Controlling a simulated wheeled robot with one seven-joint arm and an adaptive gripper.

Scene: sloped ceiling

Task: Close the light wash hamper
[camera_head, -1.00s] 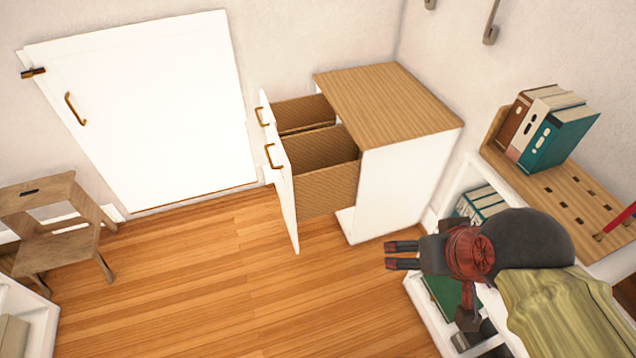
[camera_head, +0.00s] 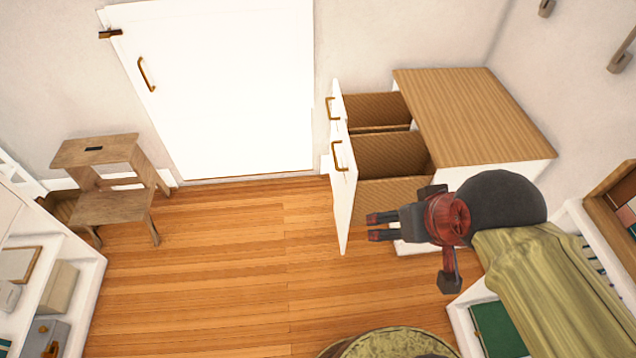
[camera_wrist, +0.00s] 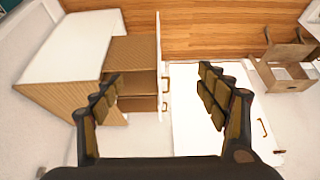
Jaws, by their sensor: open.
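The hamper cabinet (camera_head: 470,115) is white with a wood top and stands against the back wall. Its tall white front (camera_head: 344,205), with two brass handles, is pulled out to the left. Two woven bins (camera_head: 385,157) show behind that front. The pulled-out front and bins also appear in the wrist view (camera_wrist: 158,75). My gripper (camera_head: 370,227) is open and empty, with its fingers pointing left. In the head view it overlaps the lower part of the pulled-out unit; I cannot tell whether it touches.
A white door (camera_head: 215,90) is on the back wall, left of the hamper. A wooden step stool (camera_head: 110,205) stands at the left. Shelves (camera_head: 50,255) line the left edge and others stand at the right. The wood floor (camera_head: 220,270) between is clear. A round green rug or seat (camera_head: 390,345) shows at the bottom.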

